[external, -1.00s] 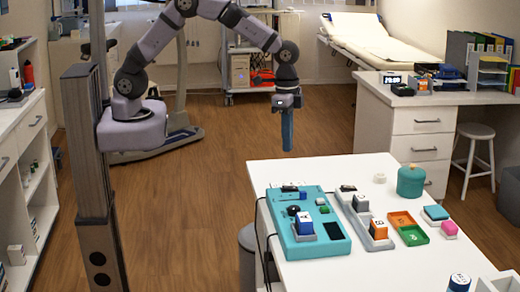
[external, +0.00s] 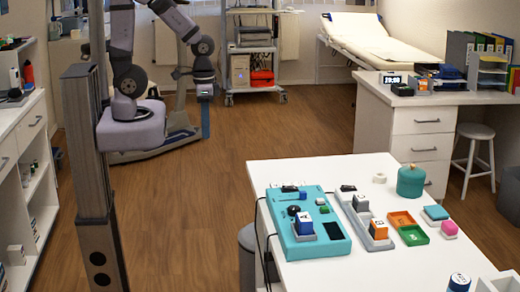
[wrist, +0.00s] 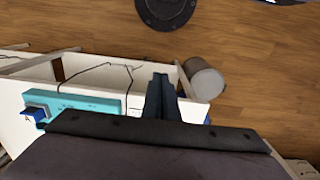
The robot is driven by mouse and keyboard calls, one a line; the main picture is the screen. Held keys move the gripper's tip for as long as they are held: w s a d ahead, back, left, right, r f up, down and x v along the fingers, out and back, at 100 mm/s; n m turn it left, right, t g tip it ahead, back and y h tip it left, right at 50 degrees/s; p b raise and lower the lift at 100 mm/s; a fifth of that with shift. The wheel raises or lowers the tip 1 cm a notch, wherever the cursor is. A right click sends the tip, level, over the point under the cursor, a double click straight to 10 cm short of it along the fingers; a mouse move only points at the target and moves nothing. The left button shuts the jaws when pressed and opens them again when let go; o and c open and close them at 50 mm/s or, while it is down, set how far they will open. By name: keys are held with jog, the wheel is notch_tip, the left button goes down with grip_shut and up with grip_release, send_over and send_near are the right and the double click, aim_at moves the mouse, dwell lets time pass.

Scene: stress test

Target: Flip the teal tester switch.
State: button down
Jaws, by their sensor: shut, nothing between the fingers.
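The teal tester (external: 312,246) lies on the white table in the external view, with a blue-and-white cube (external: 304,222) standing on it and small dark parts near its far edge. Which part is its switch is too small to tell. The tester's edge (wrist: 95,102) also shows at the left of the wrist view. My gripper (external: 205,128) hangs well away from the table, to its far left above the floor. In the wrist view its fingers (wrist: 161,88) are together, with nothing between them.
The white table (external: 400,268) also bears a grey tray (external: 358,215) with cubes, orange (external: 401,219) and green (external: 413,236) trays and a teal jar (external: 411,181). Dark cables hang over its left edge. A grey cylinder (wrist: 205,78) stands beside it. Open floor lies between.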

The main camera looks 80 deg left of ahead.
notch_tip(320, 180, down, 6)
jog(key=s+d+r+m+g+b, duration=0.1)
jog(key=s+d+g+b, duration=0.1)
jog(key=s, duration=0.1)
jog(key=m+t+b, duration=0.1)
send_over(286, 187)
jog(key=f, duration=0.1)
jog(key=a+f, duration=0.1)
jog(key=shift+f, duration=0.3)
notch_tip(286, 187, up, 10)
jog(key=w+d+n, duration=0.1)
jog(key=w+n, duration=0.1)
jog(key=shift+w+g, duration=0.15)
jog(key=shift+g, duration=0.15)
jog(key=shift+d+f, duration=0.1)
jog(key=f+p, duration=0.1)
jog(key=f, duration=0.3)
jog(key=s+f+p, duration=0.1)
jog(key=f+p, duration=0.1)
jog(key=f, duration=0.3)
jog(key=s+f+p, duration=0.1)
jog(key=f, duration=0.3)
jog(key=shift+f, duration=0.3)
